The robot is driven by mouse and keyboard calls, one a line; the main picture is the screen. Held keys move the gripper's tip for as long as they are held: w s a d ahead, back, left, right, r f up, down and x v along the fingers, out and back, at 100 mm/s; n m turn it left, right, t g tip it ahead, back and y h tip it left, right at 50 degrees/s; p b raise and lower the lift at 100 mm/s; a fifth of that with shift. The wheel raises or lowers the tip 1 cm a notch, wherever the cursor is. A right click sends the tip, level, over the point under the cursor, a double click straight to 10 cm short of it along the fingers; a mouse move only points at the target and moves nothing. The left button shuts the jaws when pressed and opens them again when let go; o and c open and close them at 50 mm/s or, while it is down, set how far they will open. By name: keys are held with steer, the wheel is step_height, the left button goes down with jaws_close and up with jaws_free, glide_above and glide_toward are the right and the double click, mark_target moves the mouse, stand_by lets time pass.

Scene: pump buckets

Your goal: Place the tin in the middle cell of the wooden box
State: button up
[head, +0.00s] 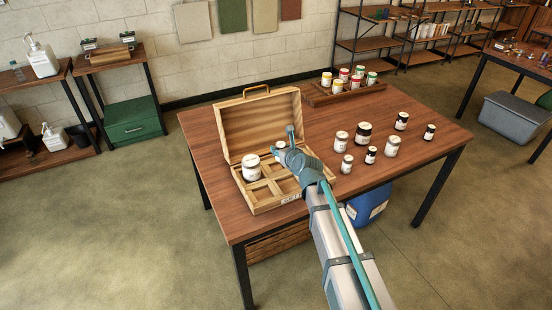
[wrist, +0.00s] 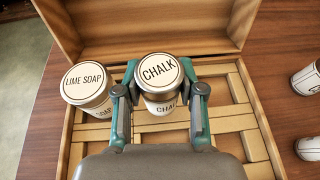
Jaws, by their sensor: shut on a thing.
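The open wooden box (head: 272,205) stands on the table with its lid raised at the back; slats divide it into cells, also seen in the wrist view (wrist: 232,124). My gripper (wrist: 160,92) is shut on a white tin labelled CHALK (wrist: 159,70), one finger on each side. The tin is upright over the back middle of the box; its base is hidden, so I cannot tell whether it touches the floor of a cell. In the head view my gripper (head: 290,150) partly covers this tin. A LIME SOAP tin (wrist: 88,82) stands at the back left of the box.
Several loose jars, such as a white one (head: 341,138) and a dark-banded one (head: 364,132), stand on the table (head: 420,140) right of the box. A wooden rack (head: 340,94) of small jars stands at the back. The raised lid (head: 258,120) walls off the box's back.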

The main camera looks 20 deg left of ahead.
steer(key=w+a+f, duration=0.1)
steer(key=w+f, duration=0.1)
steer(key=f, duration=0.1)
steer(key=a+f, duration=0.1)
steer(key=shift+w+a+f, duration=0.3)
steer(key=shift+w+f, duration=0.1)
steer(key=shift+f, duration=1.65)
steer(key=shift+f, duration=0.2)
steer(key=o, duration=1.1)
steer(key=shift+o, duration=0.2)
steer(key=shift+r, duration=0.1)
